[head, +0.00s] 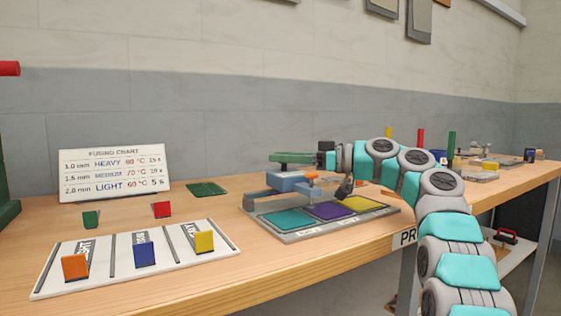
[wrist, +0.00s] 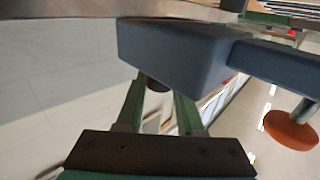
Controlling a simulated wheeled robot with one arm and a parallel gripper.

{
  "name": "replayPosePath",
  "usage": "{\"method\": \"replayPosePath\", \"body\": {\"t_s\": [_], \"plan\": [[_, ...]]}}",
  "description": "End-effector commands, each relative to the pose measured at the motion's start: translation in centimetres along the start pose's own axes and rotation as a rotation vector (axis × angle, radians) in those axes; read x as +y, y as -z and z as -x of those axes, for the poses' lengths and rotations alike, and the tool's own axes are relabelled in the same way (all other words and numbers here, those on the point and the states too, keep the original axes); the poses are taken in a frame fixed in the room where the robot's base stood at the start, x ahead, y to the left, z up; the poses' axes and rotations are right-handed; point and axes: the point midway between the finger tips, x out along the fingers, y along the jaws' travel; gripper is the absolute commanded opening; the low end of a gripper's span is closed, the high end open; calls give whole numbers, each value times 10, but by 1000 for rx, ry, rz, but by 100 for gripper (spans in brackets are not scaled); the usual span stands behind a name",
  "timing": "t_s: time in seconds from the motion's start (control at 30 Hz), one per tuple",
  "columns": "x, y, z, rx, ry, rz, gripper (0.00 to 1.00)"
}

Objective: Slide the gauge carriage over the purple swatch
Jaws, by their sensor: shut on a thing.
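The gauge carriage is a blue-grey block (head: 288,182) with a side arm and an orange round knob (head: 313,175). It stands at the back left of the swatch tray (head: 295,237), behind the teal swatch (head: 288,219). The purple swatch (head: 332,211) lies in the middle, with the yellow swatch (head: 361,203) to its right. My gripper (head: 284,160) is at the carriage, its contact partly hidden. In the wrist view my green fingers (wrist: 160,92) close around a dark post at the blue block (wrist: 175,50); the orange knob (wrist: 290,130) is to the right.
A dark foot (head: 345,188) stands near the purple swatch's back right. A white sorting board (head: 120,263) with colored tabs lies at the left. A fusing chart (head: 113,173) stands behind it. Colored posts and small items stand farther right on the bench, beyond my arm.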

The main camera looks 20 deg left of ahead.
Motion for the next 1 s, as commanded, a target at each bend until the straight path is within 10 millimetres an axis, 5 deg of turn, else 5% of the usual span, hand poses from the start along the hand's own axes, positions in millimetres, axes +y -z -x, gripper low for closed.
{"method": "replayPosePath", "body": {"t_s": [0.3, 0.77, 0.8, 1.0], "plan": [[24, 6, 23, 0, -1, 2, 0], [28, 1, 29, -3, -1, 2, 0], [28, 1, 29, -3, -1, 2, 38], [28, 0, 29, -3, -1, 1, 61]]}}
